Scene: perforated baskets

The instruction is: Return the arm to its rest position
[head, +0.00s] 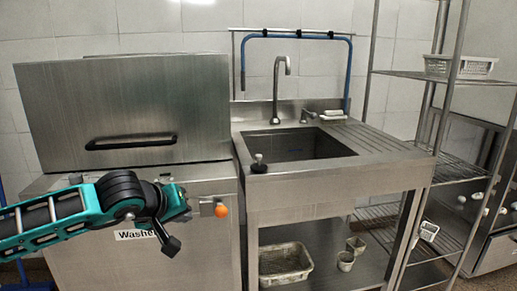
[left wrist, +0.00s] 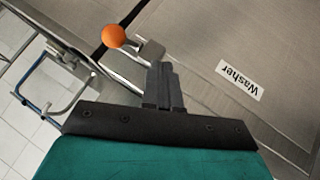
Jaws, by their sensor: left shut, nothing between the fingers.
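My left arm comes in from the left in the head view, teal and black. Its gripper (head: 171,245) hangs in front of the washer (head: 120,110), a steel machine with a closed-looking hood and a black handle. In the left wrist view the gripper (left wrist: 162,82) is shut with nothing between its fingers. The fingertips lie near the washer's metal lever, which ends in an orange ball (left wrist: 114,36). The orange ball also shows in the head view (head: 222,210), to the right of the gripper. My right gripper is not in view.
A steel sink unit (head: 385,165) stands right of the washer. A perforated basket (head: 285,263) and small cups (head: 346,260) sit on its lower shelf. A wire rack (head: 455,170) at the right holds a white basket (head: 462,66) and a smaller one (head: 428,231).

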